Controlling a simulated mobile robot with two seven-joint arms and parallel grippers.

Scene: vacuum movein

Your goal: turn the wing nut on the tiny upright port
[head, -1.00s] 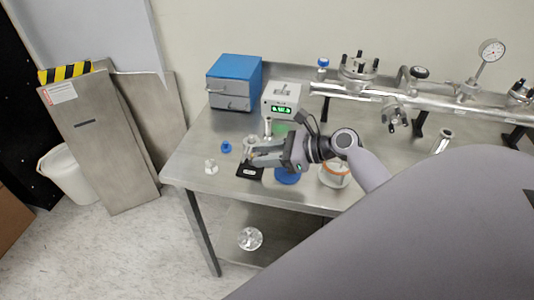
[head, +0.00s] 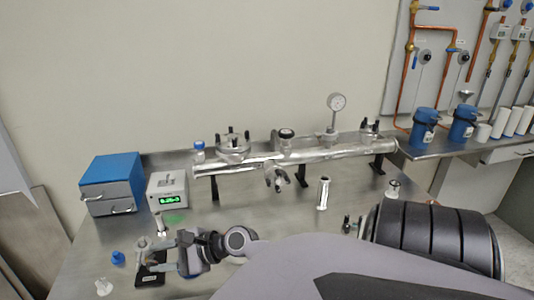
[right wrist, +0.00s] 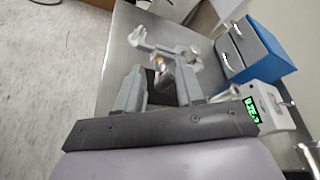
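A small upright metal port (head: 143,244) with a clamp stands by a dark pad (head: 152,277) at the bench's front left. In the right wrist view the silver clamp (right wrist: 168,47) lies just beyond my fingertips. A small brassy piece (right wrist: 159,65), apparently the wing nut, shows between the fingertips. My right gripper (head: 160,256) is beside the port, its fingers pointing left at it. In the right wrist view my right gripper (right wrist: 160,78) looks open around the brassy piece, with gaps at the sides; contact cannot be made out. My left gripper is not in view.
Behind stand a blue-and-grey drawer box (head: 112,184) and a white box with a green display (head: 167,191). A silver pipe manifold (head: 325,152) with a gauge runs along the back. A blue piece (head: 118,258) and a clear piece (head: 104,287) lie left of the port.

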